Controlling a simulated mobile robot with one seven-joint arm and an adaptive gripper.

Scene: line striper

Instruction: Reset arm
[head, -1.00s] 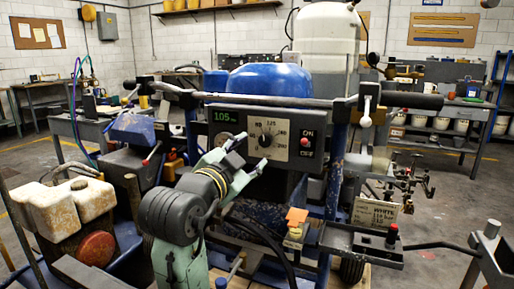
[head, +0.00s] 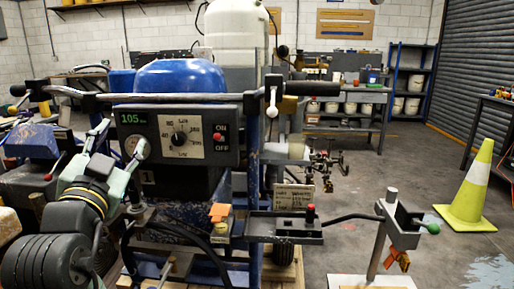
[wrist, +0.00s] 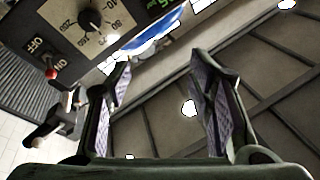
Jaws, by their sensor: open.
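My gripper (head: 120,138) is at the left of the head view, in front of the left part of the line striper's control panel (head: 195,152). Its two fingers point up and stand apart with nothing between them. In the wrist view my gripper (wrist: 165,100) is also open and empty, with the ceiling behind it. The control panel shows upside down at the upper left there, with its dial (wrist: 92,20) and a red switch (wrist: 51,73). In the head view the dial (head: 180,139), the red switch (head: 217,136) and a green 105 display (head: 131,119) face me.
The striper's handlebar (head: 200,99) runs across above the panel. A small tray (head: 285,229) with a red-topped knob stands at its right. A metal post (head: 385,235) and a yellow-green cone (head: 470,190) stand further right. Open floor (head: 440,258) lies around the cone.

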